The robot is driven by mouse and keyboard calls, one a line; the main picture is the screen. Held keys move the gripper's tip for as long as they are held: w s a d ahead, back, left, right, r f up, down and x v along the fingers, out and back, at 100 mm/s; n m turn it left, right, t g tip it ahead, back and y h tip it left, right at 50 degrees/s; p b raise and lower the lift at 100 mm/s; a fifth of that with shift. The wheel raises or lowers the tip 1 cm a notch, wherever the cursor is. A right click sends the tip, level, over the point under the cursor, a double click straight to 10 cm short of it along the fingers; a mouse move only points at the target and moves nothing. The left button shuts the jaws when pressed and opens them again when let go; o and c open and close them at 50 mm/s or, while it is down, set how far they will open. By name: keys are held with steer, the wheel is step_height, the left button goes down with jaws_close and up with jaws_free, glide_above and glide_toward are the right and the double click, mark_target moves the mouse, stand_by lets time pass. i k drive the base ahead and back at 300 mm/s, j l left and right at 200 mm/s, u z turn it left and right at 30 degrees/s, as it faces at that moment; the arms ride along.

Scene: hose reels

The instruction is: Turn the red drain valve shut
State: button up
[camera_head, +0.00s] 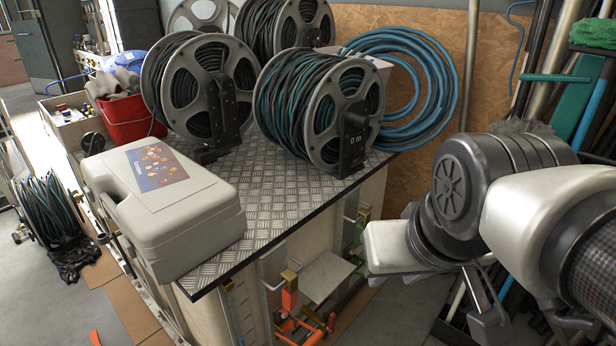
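I cannot pick out a red drain valve for certain. Under the front edge of the metal-topped bench (262,222), small red and orange fittings (300,328) show low down. An orange-red upright piece (290,292) stands just above them. They are too small and partly cut off to tell whether one is a valve or how it is turned. My arm reaches in from the right, apart from these fittings. Dark metal parts at its lower side (488,312) may belong to my gripper, but its fingers are not clear. I see nothing held there.
Several hose reels (318,105) and a grey carrying case (165,205) stand on the bench. A coiled blue hose (440,90) is behind them. A red bucket (130,120) is at the left. Long-handled tools (548,90) lean at the right. Grey floor shows between bench and arm.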

mark_target(332, 318)
steer(key=k, duration=0.45)
steer(key=i+l+u, duration=0.3)
steer(key=l, duration=0.25)
steer(key=i+l+u, duration=0.2)
steer(key=l, duration=0.15)
steer(key=i, duration=0.15)
steer(key=k, duration=0.1)
steer(key=k+z, duration=0.2)
steer(key=z, duration=1.05)
